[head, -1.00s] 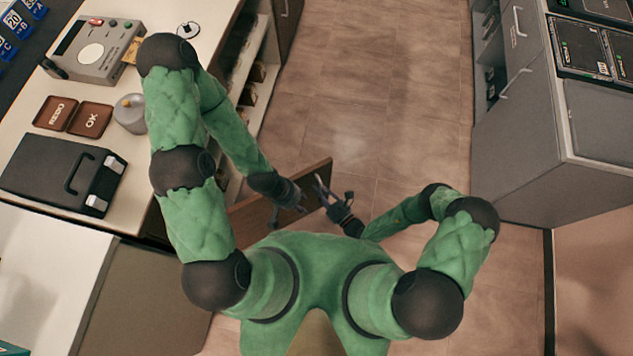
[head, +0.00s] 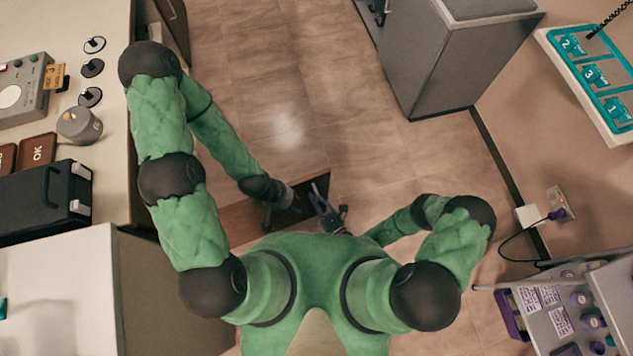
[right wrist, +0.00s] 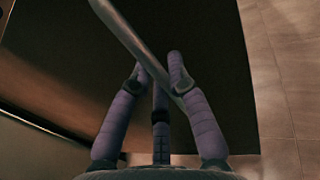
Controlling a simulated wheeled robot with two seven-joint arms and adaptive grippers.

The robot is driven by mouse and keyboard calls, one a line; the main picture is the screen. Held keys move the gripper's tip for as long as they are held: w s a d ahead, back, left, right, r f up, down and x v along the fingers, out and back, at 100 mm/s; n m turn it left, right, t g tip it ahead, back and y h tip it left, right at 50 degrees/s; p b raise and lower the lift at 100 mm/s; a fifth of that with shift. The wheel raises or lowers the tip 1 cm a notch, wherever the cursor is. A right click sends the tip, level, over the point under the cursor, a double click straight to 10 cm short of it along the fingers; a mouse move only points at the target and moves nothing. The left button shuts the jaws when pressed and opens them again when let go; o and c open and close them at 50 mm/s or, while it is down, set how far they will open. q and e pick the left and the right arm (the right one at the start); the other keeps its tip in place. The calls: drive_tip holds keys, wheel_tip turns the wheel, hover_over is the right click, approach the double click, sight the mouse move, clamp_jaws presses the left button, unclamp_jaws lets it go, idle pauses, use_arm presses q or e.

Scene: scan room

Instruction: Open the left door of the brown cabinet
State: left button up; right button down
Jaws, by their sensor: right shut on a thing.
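The brown cabinet door (head: 248,215) stands swung out from the counter at the left, its top edge visible in the head view. In the right wrist view its dark face (right wrist: 215,60) fills most of the picture. My right gripper (right wrist: 160,80) is shut on the grey bar handle (right wrist: 128,38), which runs diagonally between its fingers. In the head view this right gripper (head: 322,200) is at the door's outer end.
A counter (head: 112,130) with a grey device, a black case (head: 45,195) and an OK tray is at left. A grey cabinet (head: 440,60) stands at top right. A cart (head: 600,290) with purple items is at lower right. Floor ahead is clear.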

drive_tip(key=shift+s+d, duration=0.1)
idle(0.3)
drive_tip(key=c, duration=1.4)
unclamp_jaws()
drive_tip(key=shift+v, duration=5.95)
